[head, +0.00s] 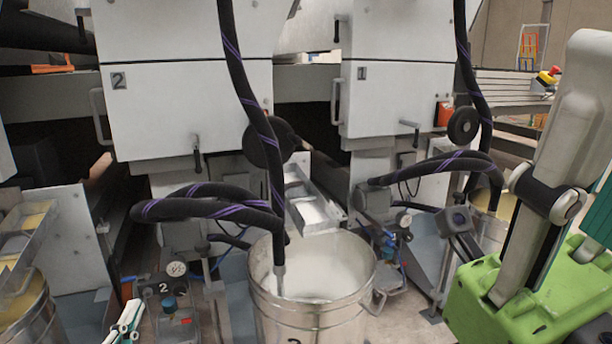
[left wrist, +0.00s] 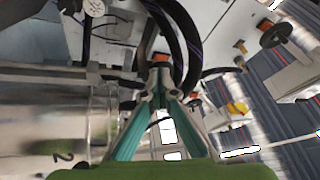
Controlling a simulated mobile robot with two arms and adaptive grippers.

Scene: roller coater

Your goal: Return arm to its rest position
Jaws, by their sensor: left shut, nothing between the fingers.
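My left gripper (head: 130,312) shows at the lower left edge of the head view, with teal fingers and pale tips, beside the valve station marked 2. In the left wrist view its two teal fingers (left wrist: 160,76) come together at the tips. It is shut and empty. A large metal bucket (left wrist: 50,150) is close on the left in that view. My right arm (head: 530,290), green with pale grey links, fills the right side of the head view. Its fingers cannot be made out.
An open metal bucket (head: 313,312) of white fluid stands in the middle, with a black hose (head: 258,120) hanging into it. White machine units marked 2 (head: 190,105) and 1 (head: 400,100) stand behind. A pressure gauge (head: 176,269) and more hoses crowd the left station.

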